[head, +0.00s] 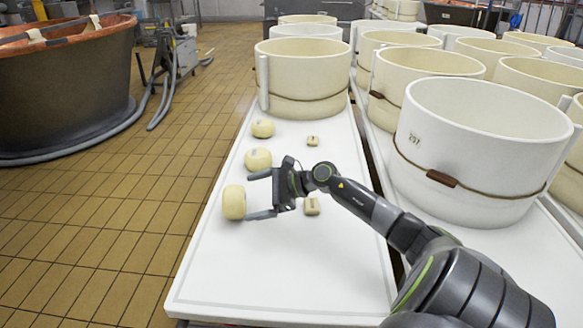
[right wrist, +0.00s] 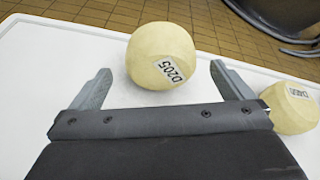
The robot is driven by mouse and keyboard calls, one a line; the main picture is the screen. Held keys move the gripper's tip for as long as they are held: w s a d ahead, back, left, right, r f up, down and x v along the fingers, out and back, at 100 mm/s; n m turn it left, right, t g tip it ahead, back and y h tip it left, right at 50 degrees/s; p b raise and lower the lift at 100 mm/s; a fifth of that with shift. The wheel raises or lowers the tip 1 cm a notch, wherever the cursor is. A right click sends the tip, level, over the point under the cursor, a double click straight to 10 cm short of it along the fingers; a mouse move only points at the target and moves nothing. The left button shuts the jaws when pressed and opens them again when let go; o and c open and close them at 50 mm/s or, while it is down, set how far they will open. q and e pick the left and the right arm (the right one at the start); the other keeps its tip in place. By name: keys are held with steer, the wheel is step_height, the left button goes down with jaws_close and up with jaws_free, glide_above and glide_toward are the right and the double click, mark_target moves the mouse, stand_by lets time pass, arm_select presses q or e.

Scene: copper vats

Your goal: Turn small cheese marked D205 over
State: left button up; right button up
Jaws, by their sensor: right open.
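The small cheese marked D205 (head: 233,202) is a pale yellow, rounded piece near the left edge of the white table (head: 290,270). In the right wrist view the cheese (right wrist: 155,45) shows its white D205 label facing my gripper, with the lettering tilted. My right gripper (head: 250,195) is open and points left at the cheese. In the right wrist view its fingers (right wrist: 160,72) stand on either side of the cheese's near part, with gaps on both sides. My left gripper is out of view.
A second small cheese (head: 258,160), labelled too (right wrist: 293,108), sits close beyond the upper finger; a third cheese (head: 263,128) is farther back. Large cream vats stand behind and right. The table's front is clear.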

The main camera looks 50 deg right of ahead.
steer(key=p+v, duration=0.2)
steer(key=v, duration=1)
steer(key=shift+r, duration=0.2)
steer(key=shift+s, duration=0.15)
